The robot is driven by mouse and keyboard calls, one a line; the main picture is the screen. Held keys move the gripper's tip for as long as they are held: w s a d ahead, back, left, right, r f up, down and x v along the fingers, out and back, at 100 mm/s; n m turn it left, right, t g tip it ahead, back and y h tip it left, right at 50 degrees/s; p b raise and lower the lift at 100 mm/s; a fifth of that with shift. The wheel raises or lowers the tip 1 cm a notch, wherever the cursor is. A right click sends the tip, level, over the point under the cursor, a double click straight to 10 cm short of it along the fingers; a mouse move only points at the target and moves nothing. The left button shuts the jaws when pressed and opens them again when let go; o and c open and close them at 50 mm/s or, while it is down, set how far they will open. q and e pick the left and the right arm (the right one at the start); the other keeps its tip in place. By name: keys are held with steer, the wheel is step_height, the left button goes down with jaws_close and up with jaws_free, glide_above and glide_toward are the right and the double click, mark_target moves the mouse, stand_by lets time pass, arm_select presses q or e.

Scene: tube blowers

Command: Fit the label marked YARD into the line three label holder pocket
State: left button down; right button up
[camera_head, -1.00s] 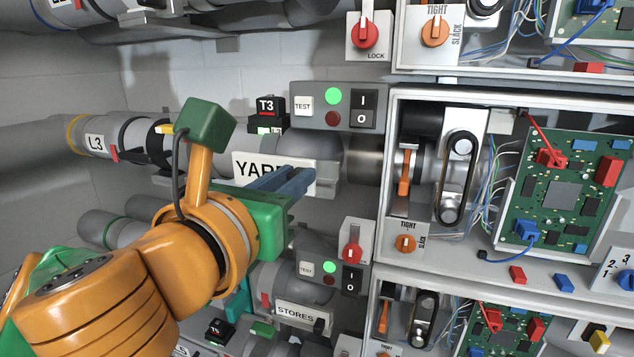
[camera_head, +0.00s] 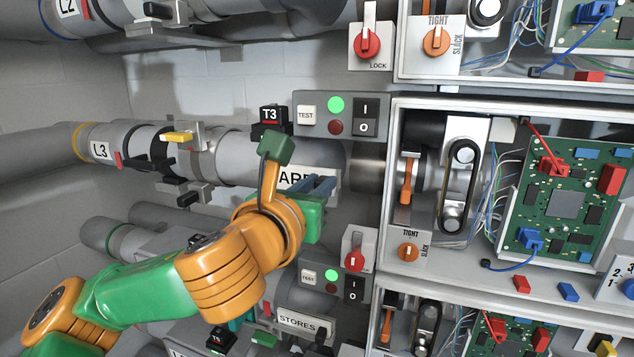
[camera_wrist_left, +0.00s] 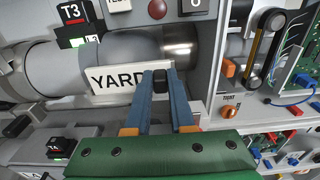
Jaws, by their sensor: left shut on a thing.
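The white label marked YARD (camera_head: 294,179) is in my left gripper (camera_head: 322,184), in front of the line three pipe (camera_head: 236,150) marked L3. My right gripper is not in view.
A black T3 block (camera_head: 270,117) and a grey panel with a TEST button (camera_head: 307,115) sit above the label. A STORES label (camera_head: 298,320) is on the line below. An open cabinet with a green circuit board (camera_head: 563,200) stands to the right.

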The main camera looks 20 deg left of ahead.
arm_select(q)
steer(key=shift+f, duration=0.3)
stand_by(0.5)
steer(key=c, duration=0.7)
jaws_free()
steer(key=shift+s, duration=0.1)
steer(key=s+b, duration=0.2)
steer(key=s, duration=0.5)
steer(key=shift+a+r+b, duration=0.15)
steer(key=shift+r+b, duration=0.05)
steer(key=shift+b, duration=0.15)
